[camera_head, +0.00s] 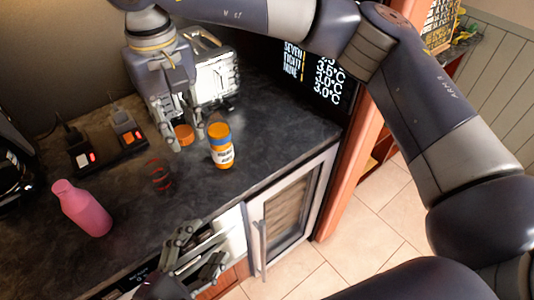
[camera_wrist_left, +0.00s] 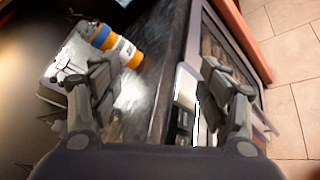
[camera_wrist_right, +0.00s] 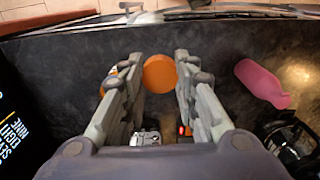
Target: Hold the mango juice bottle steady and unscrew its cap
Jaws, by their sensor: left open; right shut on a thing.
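The mango juice bottle (camera_head: 222,157), orange with a white label and a blue band near its top, stands upright on the dark counter. It also shows in the left wrist view (camera_wrist_left: 128,54) and is mostly hidden behind a finger in the right wrist view. My right gripper (camera_head: 186,143) is shut on an orange round cap (camera_head: 184,133), left of the bottle and apart from it. The cap is between the fingertips in the right wrist view (camera_wrist_right: 159,74). My left gripper (camera_head: 203,250) is open and empty near the counter's front edge, away from the bottle.
A pink bottle (camera_head: 82,208) stands at the left. A silver toaster-like appliance (camera_head: 215,70) and power sockets (camera_head: 125,130) are at the back. A glass-door cabinet (camera_head: 290,210) is below the counter.

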